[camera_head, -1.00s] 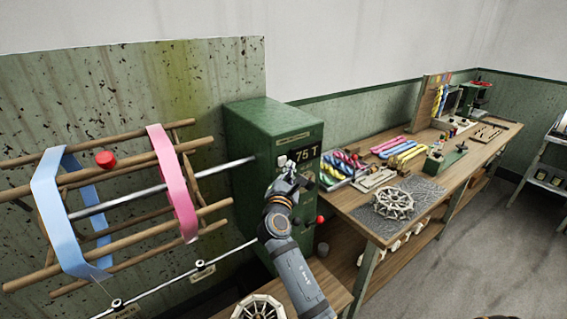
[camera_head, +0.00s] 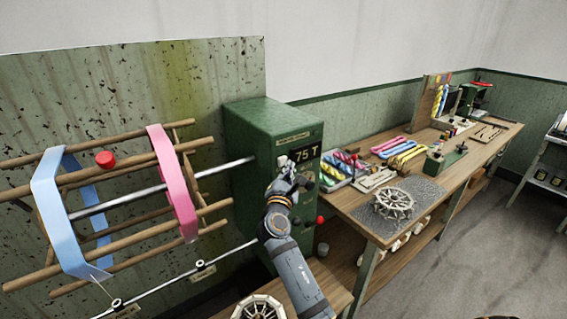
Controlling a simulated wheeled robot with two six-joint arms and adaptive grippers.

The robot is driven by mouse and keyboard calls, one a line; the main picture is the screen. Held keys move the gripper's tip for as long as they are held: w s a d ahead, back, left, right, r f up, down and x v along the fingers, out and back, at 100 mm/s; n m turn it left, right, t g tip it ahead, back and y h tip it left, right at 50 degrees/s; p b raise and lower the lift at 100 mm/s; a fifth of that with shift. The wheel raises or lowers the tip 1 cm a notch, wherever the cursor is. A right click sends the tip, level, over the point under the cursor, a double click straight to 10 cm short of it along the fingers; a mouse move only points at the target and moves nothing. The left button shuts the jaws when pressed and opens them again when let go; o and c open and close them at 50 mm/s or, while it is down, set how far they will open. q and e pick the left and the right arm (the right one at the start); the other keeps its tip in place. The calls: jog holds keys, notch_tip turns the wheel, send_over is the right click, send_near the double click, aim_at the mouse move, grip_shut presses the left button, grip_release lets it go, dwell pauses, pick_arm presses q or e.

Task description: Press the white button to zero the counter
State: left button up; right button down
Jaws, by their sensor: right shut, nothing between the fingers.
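The green machine box (camera_head: 258,130) stands at centre-left. The counter (camera_head: 305,154) on its front face reads "75 T". A small white button (camera_head: 281,161) shows at the left edge of that face, left of the counter. My right gripper (camera_head: 288,170) is shut and empty, its fingertips just below and beside the button. I cannot tell whether they touch it. My right wrist and forearm hide the lower part of the front face. My left gripper is not in view.
A reel (camera_head: 150,175) with blue and pink bands juts out left of the box. A red knob (camera_head: 320,220) sits low on the box. The workbench (camera_head: 345,205) at right holds coloured skeins (camera_head: 400,150) and a spoked wheel (camera_head: 393,203). Open floor lies further right.

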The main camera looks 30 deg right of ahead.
jog(key=shift+w, duration=0.35)
jog(key=shift+w+a, duration=0.1)
jog(key=shift+w, duration=0.4)
dwell(0.6)
dwell(0.3)
jog(key=shift+s+p, duration=0.3)
jog(key=shift+s, duration=0.65)
jog(key=s, duration=0.1)
jog(key=s+p, duration=0.1)
jog(key=s, duration=0.1)
jog(key=s+p, duration=0.1)
jog(key=s, duration=0.1)
jog(key=shift+d, duration=0.3)
jog(key=shift+f, duration=0.1)
